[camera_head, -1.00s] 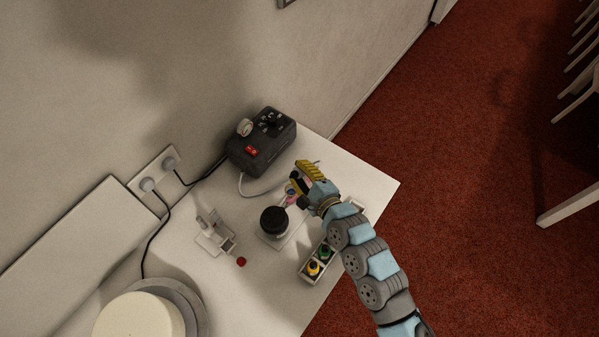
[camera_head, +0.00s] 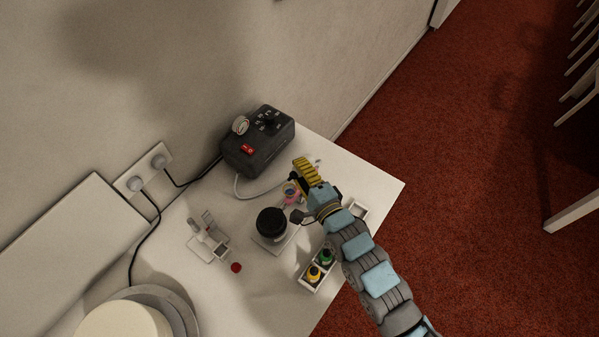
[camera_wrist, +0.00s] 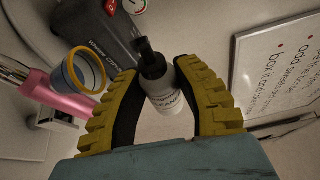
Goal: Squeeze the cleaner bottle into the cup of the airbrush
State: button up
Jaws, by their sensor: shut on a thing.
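My gripper (camera_wrist: 158,68) has yellow ribbed fingers and is shut on the white cleaner bottle (camera_wrist: 167,96), one finger on each side. The bottle has a black nozzle pointing up in the wrist view, and its label is partly covered by the fingers. The pink airbrush (camera_wrist: 62,98) lies left of the gripper in the wrist view, with its orange-rimmed cup (camera_wrist: 82,72) beside the left finger. The nozzle is apart from the cup. In the head view my gripper (camera_head: 305,172) is just right of the airbrush (camera_head: 290,192); the bottle cannot be made out there.
A black compressor (camera_head: 258,142) stands behind, its hose running toward the airbrush. A dark round jar (camera_head: 271,222) is near the airbrush. A white rack (camera_head: 306,282) holds yellow and green bottles. A lettered white board (camera_wrist: 285,65) is at right in the wrist view.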

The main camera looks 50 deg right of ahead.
jog(key=shift+f+n+t+b, duration=0.35)
jog(key=shift+n+b, duration=0.45)
jog(key=shift+b, duration=1.05)
jog(key=n, duration=0.1)
jog(key=n+t, duration=0.1)
jog(key=r+n, duration=0.1)
jog(key=shift+a+n+t, duration=0.25)
jog(key=shift+n+t, duration=0.1)
jog(key=shift+n, duration=0.05)
jog(key=n, duration=0.2)
jog(key=n+t, duration=0.1)
jog(key=n, duration=0.1)
jog(key=shift+a+r, duration=0.15)
jog(key=shift+r, duration=0.15)
jog(key=shift+o, duration=1.2)
grip_shut()
